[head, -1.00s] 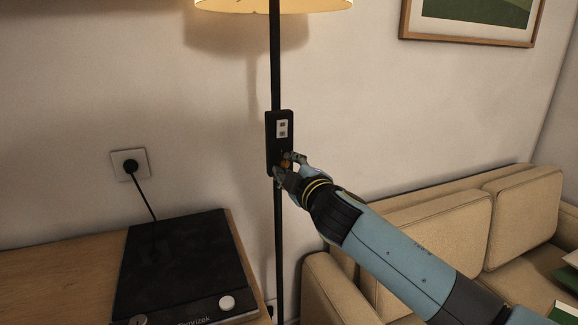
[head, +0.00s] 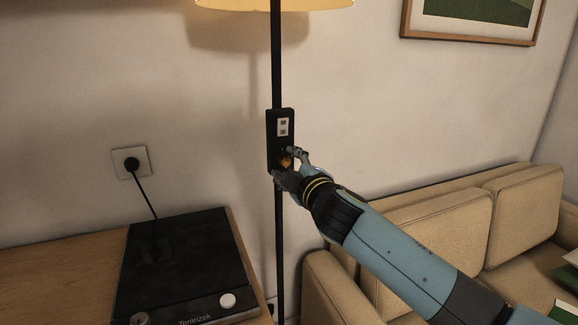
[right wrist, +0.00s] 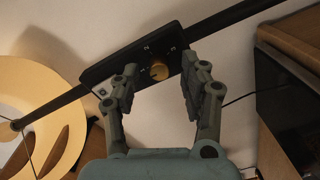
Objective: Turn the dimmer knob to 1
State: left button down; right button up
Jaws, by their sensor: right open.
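The brass-coloured dimmer knob (right wrist: 159,70) sits on a black control box (right wrist: 101,72) on the lamp pole. In the head view the knob (head: 286,161) is low on the box (head: 272,128), partly hidden by my gripper. My right gripper (head: 283,164) is at the knob, coming from the lower right. In the right wrist view its two fingers (right wrist: 157,83) are open, one on each side of the knob, with a gap to it on both sides. My left gripper is not in view.
The lamp's black pole (head: 279,240) runs up to the lit shade (head: 275,4). A black cooktop (head: 185,265) lies on the wooden counter at left, below a wall socket (head: 131,163). A beige sofa (head: 440,235) stands at right behind my arm.

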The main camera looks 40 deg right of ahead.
jog(key=v, duration=1.2)
